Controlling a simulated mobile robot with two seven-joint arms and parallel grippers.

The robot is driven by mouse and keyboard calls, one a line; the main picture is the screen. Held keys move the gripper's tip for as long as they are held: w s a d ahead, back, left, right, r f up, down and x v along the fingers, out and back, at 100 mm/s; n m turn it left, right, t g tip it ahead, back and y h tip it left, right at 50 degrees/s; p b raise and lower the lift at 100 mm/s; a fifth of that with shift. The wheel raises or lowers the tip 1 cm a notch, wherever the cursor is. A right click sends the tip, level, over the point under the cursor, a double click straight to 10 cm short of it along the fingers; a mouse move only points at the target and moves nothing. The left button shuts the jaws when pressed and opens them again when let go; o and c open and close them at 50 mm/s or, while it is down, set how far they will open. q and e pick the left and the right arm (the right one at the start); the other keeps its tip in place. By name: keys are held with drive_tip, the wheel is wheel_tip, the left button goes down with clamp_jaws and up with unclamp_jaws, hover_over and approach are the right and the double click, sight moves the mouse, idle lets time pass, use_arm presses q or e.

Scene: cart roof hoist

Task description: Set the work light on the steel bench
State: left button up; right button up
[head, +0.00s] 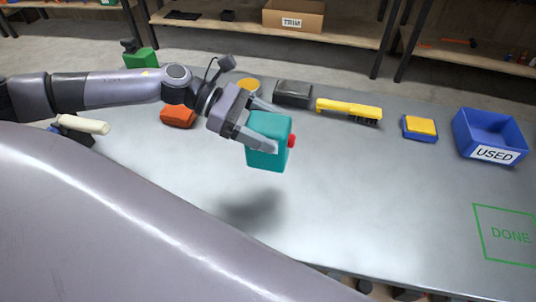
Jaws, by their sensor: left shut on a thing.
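My left gripper (274,131) is shut on a teal box-shaped thing (267,157) with a red knob on its right side. I take this to be the work light, though no lamp face shows. It is held above the steel bench (370,215), and a soft dark shadow lies on the bench below it. The gripper's fingers lie across its upper part and hide some of it. My right gripper is not in view.
Along the back stand an orange-red block (178,116), a dark box (293,93), a yellow brush (349,110), a yellow-and-blue pad (420,127) and a blue "USED" bin (489,134). A green "DONE" outline (510,235) marks the right. The bench's middle is clear.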

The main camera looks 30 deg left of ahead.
sight(266, 156)
use_arm(q)
wheel_tip(266, 156, down, 9)
idle(0.4)
drive_tip(key=shift+f+b, duration=0.3)
drive_tip(key=shift+b, duration=0.15)
drive_tip(key=o, duration=1.2)
drive_tip(key=shift+r, duration=0.1)
drive_tip(key=shift+o, duration=0.2)
drive_tip(key=shift+r, duration=0.1)
drive_tip(key=shift+r+p, duration=0.2)
drive_tip(key=shift+p, duration=0.2)
drive_tip(key=b+v, duration=0.2)
drive_tip(key=v, duration=1)
drive_tip(key=shift+b, duration=0.35)
